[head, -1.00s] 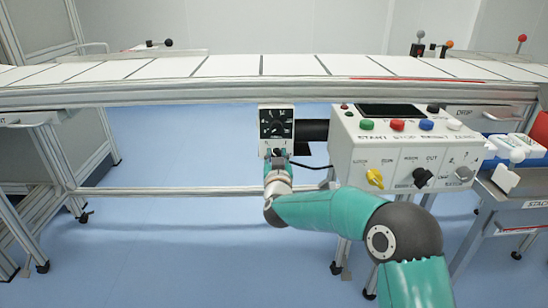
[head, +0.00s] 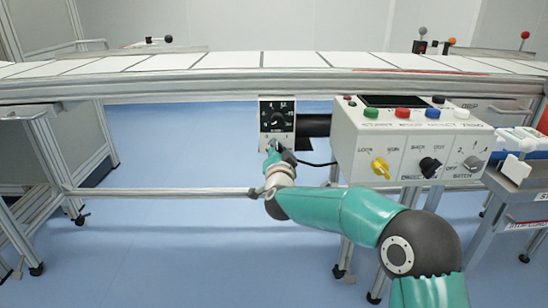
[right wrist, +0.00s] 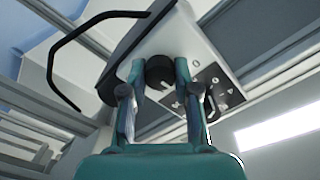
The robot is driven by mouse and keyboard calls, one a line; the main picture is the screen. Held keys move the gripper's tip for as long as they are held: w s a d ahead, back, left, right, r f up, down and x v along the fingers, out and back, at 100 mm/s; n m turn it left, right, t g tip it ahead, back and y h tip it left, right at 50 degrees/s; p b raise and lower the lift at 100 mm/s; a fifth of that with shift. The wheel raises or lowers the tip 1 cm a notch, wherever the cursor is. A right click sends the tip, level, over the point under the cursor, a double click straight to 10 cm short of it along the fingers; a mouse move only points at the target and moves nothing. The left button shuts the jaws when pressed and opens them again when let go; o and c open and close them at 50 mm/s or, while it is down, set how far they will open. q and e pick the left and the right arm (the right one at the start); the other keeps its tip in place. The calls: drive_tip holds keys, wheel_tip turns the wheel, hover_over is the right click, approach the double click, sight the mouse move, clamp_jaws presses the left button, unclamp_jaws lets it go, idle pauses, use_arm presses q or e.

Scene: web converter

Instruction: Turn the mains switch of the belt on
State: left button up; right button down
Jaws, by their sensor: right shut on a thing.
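A small white box (head: 290,146) with a black dial plate hangs under the front rail of the belt. A pointer dial (head: 277,122) sits on the plate. My right gripper (head: 271,147) is at the lower part of the box, below this dial, and hides that part in the head view. In the right wrist view, the fingers of my right gripper (right wrist: 158,75) stand on both sides of a black round knob (right wrist: 158,70), shut on it. It appears to be the lower switch of the box. Its pointing direction cannot be made out. My left gripper is out of view.
A white control console (head: 352,145) with coloured buttons and a yellow knob (head: 380,167) stands right of the box. A black cable (head: 316,164) runs between them. The belt (head: 235,62) lies above. A horizontal rail (head: 165,191) runs below; open floor is to the left.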

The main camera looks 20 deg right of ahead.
drive_tip(key=m+b, duration=0.1)
drive_tip(key=m, duration=0.8)
drive_tip(key=shift+f+m, duration=0.1)
drive_tip(key=shift+m, duration=0.2)
idle(0.4)
drive_tip(key=c, duration=0.9)
unclamp_jaws()
drive_tip(key=shift+o, duration=0.2)
